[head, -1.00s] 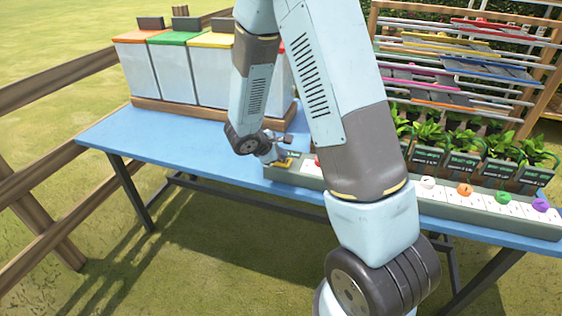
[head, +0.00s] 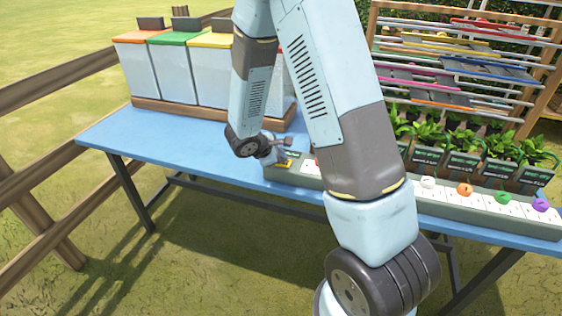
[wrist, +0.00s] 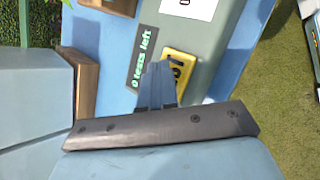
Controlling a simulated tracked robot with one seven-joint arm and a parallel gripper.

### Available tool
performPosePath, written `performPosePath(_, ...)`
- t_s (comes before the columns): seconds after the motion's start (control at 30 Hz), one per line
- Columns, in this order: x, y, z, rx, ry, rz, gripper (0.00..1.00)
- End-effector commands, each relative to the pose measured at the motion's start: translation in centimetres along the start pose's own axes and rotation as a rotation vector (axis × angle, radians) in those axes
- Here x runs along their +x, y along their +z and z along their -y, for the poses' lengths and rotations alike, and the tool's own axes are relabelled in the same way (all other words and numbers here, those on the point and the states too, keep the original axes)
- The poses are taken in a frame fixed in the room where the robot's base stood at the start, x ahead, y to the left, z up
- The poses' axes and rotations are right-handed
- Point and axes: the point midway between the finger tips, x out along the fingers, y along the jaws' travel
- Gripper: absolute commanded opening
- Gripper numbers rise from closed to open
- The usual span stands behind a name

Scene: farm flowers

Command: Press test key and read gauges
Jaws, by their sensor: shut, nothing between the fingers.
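A yellow key (wrist: 185,72) with dark lettering sits at the left end of a long grey-green panel (head: 440,205); it also shows in the head view (head: 285,164). Beside it a small dark display (wrist: 144,55) reads "0 tests left" in green. My gripper (wrist: 160,68) is shut and empty, its fingertips overlapping the key's left side in the wrist view. I cannot tell whether they touch it. White gauge-like faces run along the panel, with white (head: 428,183), orange (head: 465,189), green (head: 502,198) and purple (head: 540,205) round markers. My arm hides the panel's middle.
The panel lies on a blue table (head: 150,140). Bins with coloured lids (head: 175,75) stand at the back left. Potted plants (head: 465,155) with dark labels stand behind the panel, before a rack of coloured bars (head: 460,60). The table's left front is clear.

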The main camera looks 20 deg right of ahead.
Motion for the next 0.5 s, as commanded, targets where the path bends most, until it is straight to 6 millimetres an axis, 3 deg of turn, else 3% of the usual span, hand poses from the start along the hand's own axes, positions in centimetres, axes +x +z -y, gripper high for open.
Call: performPosePath(0.5,-0.86,0.62,-0.65,0.002,0.001,0.0,0.0)
